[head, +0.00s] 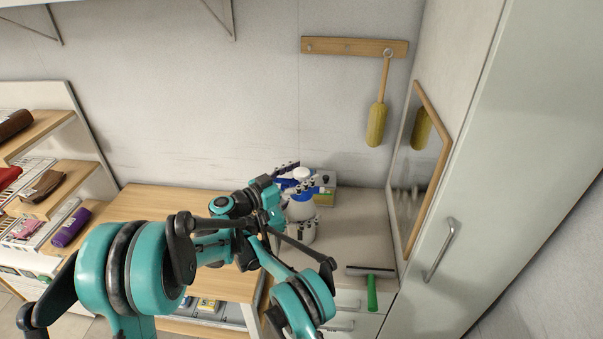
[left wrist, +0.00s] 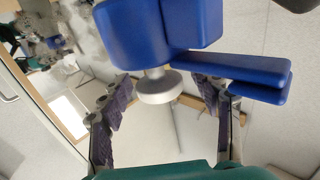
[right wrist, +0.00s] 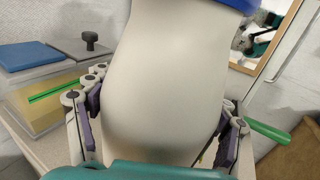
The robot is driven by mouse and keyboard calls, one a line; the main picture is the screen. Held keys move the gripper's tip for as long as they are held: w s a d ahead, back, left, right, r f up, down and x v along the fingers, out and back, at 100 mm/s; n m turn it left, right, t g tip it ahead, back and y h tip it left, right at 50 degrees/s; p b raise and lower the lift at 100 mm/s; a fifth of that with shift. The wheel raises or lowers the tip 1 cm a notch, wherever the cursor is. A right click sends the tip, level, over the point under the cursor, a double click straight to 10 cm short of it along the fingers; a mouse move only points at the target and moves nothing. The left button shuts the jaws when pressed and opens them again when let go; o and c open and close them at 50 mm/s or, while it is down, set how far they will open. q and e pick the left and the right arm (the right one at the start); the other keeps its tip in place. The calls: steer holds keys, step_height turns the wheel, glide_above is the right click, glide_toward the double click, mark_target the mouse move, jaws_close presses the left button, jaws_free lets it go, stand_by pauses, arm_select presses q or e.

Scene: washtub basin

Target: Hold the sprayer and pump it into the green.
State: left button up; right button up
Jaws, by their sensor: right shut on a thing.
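The sprayer (head: 302,208) stands at the back of the counter, with a white body and a blue top. In the right wrist view its pale body (right wrist: 165,85) fills the middle, between the purple pads of my right gripper (right wrist: 165,118), which is shut on it. My left gripper (head: 297,180) is at the sprayer's top. In the left wrist view, the blue top (left wrist: 150,35) and a white round part (left wrist: 160,88) lie in front of the parted fingers of my left gripper (left wrist: 168,105), with gaps visible. No green gauge zone on the sprayer is readable.
A box with a blue lid (right wrist: 42,54) and a green stripe stands beside the sprayer. A green-handled squeegee (head: 372,290) lies on the counter (head: 345,235) at right. A framed mirror (head: 415,165) and tall cabinet (head: 480,130) bound the right side. A brush (head: 377,122) hangs above.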

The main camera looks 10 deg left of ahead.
arm_select(q)
steer(key=v, duration=1.2)
arm_select(e)
steer(key=o, duration=1.2)
steer(key=shift+c, duration=0.2)
arm_select(q)
steer(key=shift+r, duration=0.1)
